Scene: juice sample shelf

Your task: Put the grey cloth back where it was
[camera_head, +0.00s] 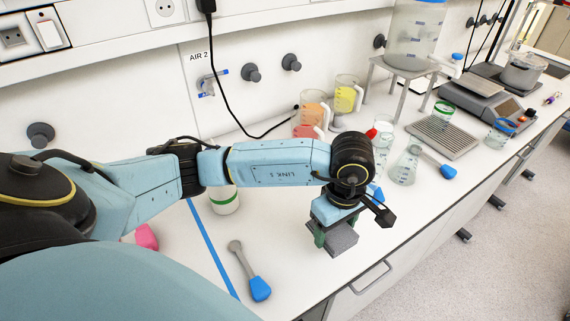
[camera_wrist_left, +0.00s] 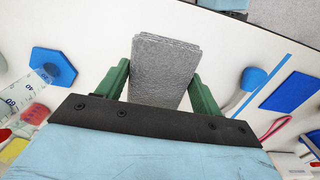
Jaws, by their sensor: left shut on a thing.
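The grey cloth (camera_head: 343,238) is a folded, thick rectangular pad. It also fills the middle of the left wrist view (camera_wrist_left: 162,70). My left gripper (camera_head: 331,238) has its green fingers on both sides of the cloth and is shut on it, near the front edge of the bench. In the left wrist view the two fingers (camera_wrist_left: 162,85) flank the cloth's sides. Whether the cloth touches the bench top is hard to tell. My right gripper is in neither view.
A blue-handled spatula (camera_head: 256,281) lies left of the cloth, near a blue tape line (camera_head: 213,249). A flask (camera_head: 405,167), jugs of yellow (camera_head: 345,97) and orange juice (camera_head: 312,116), a grooved tray (camera_head: 442,138) and a scale (camera_head: 482,105) stand to the right and behind.

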